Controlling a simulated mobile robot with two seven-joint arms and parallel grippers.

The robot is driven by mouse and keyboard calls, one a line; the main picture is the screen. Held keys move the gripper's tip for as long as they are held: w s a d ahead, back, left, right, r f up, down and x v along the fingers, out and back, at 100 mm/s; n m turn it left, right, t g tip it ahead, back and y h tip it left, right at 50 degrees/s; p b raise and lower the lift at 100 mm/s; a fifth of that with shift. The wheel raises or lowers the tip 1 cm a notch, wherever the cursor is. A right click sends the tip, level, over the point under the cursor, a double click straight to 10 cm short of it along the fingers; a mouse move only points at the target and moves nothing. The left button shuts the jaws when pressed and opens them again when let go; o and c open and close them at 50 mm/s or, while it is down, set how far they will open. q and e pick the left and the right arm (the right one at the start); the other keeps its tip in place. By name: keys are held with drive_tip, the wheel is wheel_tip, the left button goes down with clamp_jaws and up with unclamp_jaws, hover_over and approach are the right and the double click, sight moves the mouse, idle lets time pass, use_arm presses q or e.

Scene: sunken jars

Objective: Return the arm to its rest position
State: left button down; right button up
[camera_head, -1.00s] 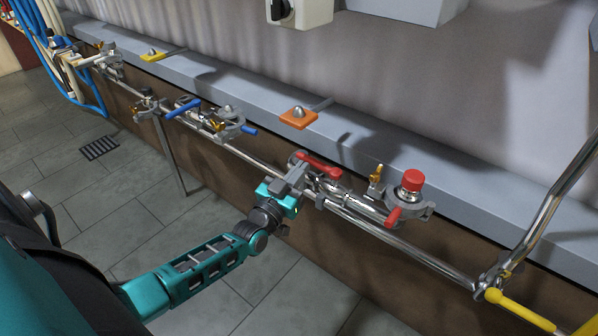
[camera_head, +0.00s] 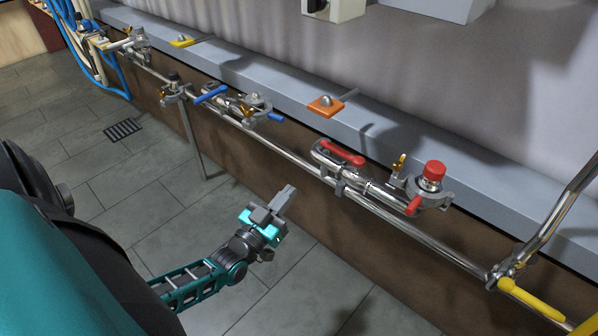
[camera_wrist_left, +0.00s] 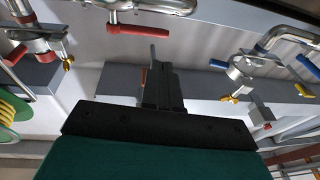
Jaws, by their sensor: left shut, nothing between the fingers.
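My left gripper (camera_head: 284,197) is shut and empty, at the end of my teal and black left arm. It is in the middle of the head view, over the tiled floor and in front of the pipe rail, apart from the valves. The nearest fitting is the red-handled valve (camera_head: 341,152), up and to its right. In the left wrist view the dark gripper fingers (camera_wrist_left: 163,88) are together, and a red handle (camera_wrist_left: 138,29) shows beyond them. My right gripper is not in view.
A chrome pipe (camera_head: 285,157) runs along the grey ledge (camera_head: 385,137). On it are a blue-handled valve (camera_head: 251,107) and a red-capped fitting (camera_head: 432,177). An orange tag (camera_head: 325,106) is on the ledge. A yellow handle (camera_head: 532,300) is at lower right. The floor (camera_head: 140,195) is clear.

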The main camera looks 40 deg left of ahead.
use_arm(q)
drive_tip(key=s+d+m+g+h, duration=0.1)
drive_tip(key=s+d+g, duration=0.2)
drive_tip(key=d, duration=0.3)
drive_tip(key=s+d+f+m+g+h, duration=0.1)
drive_tip(key=s+d+g, duration=0.25)
drive_tip(key=d, duration=0.25)
drive_tip(key=s+d+m+g+h, duration=0.1)
drive_tip(key=s+d+g, duration=0.25)
drive_tip(key=d, duration=0.35)
drive_tip(key=s+a+r+p, duration=0.1)
drive_tip(key=a+r+p, duration=0.2)
drive_tip(key=r+p, duration=0.7)
drive_tip(key=p, duration=0.5)
drive_tip(key=shift+s+a+r+t+y+p, duration=0.15)
drive_tip(key=shift+s+t+y+p, duration=0.05)
drive_tip(key=shift+t+y+p, duration=0.15)
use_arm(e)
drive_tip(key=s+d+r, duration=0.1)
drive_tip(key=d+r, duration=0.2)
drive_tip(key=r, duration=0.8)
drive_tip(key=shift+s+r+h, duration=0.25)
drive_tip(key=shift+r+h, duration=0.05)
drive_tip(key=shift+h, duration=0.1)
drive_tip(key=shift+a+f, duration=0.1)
use_arm(q)
drive_tip(key=c, duration=1.9)
unclamp_jaws()
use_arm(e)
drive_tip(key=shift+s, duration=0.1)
